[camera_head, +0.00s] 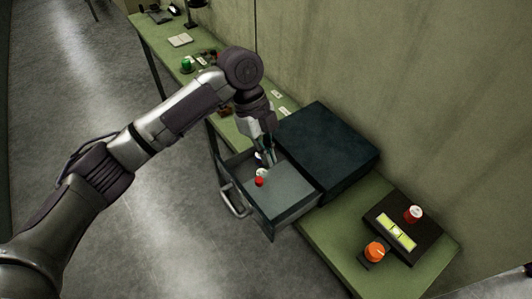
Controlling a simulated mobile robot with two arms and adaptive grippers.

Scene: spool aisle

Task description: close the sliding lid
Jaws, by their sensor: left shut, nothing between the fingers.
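A dark box (330,150) stands on the green bench against the wall. A grey drawer-like part (288,192) sticks out from its front over the bench edge, with a metal bar handle (235,203) on its outer face. A small red and white item (260,181) sits in it. I cannot clearly make out a separate sliding lid. My left gripper (268,161) points down at the far side of the drawer-like part, close to the box front. Its fingers are shut and empty; whether they touch anything is unclear. My right gripper is out of view.
The green bench (322,228) runs along the wall. Small items, including a green dome (187,64), stand farther back. The grey floor (150,235) is clear.

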